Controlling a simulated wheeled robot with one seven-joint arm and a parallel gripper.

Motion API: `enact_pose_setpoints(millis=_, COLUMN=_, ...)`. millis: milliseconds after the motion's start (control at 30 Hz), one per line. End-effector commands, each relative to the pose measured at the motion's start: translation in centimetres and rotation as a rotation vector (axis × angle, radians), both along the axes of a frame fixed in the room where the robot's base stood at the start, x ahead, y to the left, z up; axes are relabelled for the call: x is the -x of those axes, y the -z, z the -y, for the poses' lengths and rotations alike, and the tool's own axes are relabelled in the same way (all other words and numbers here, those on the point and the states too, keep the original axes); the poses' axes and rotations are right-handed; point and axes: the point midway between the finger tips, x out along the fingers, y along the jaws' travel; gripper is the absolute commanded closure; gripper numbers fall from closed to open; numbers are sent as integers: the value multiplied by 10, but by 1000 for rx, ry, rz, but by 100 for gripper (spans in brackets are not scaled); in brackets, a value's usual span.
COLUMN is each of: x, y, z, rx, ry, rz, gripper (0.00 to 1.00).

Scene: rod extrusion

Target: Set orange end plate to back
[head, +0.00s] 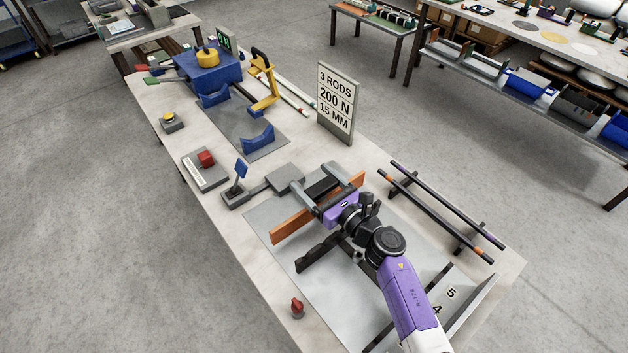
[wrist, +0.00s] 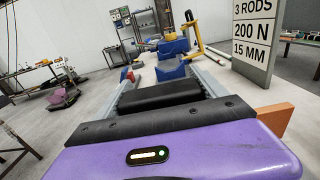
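The orange end plate (head: 291,228) is a long upright board on the grey worktop plate. It shows on both sides of my gripper, and its middle is hidden beneath the purple hand. In the wrist view an orange end (wrist: 274,117) sticks out at the right of the hand. My gripper (head: 309,178) has its two grey fingers spread wide, pointing toward the back left of the bench. A black block (wrist: 165,93) lies between the fingers near the hand; I cannot tell whether it belongs to the gripper. I see no grip on the plate.
A dark notched support (head: 320,253) stands in front of the plate. A rod rack (head: 440,210) is at right, a numbered sloped holder (head: 462,292) at front right, a red knob (head: 297,308) at front. A sign (head: 336,103) and blue press (head: 208,69) stand behind.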

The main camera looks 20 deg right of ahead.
Motion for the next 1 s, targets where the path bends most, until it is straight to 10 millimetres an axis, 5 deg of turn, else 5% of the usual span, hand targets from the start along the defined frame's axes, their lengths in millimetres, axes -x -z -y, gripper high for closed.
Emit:
enact_pose_setpoints(millis=33, x=0, y=0, z=0, rx=0, ry=0, rz=0, gripper=47)
enact_pose_setpoints(millis=267, x=0, y=0, z=0, rx=0, ry=1, rz=0, gripper=91)
enact_pose_setpoints(millis=433, x=-10, y=3, z=-3, rx=2, ry=-1, rz=1, gripper=91)
enact_pose_setpoints(millis=800, x=-83, y=4, z=-27, rx=1, ry=-3, rz=1, gripper=91)
enact_pose_setpoints(millis=1000, x=-97, y=1, z=-32, rx=1, ry=0, rz=-1, gripper=91)
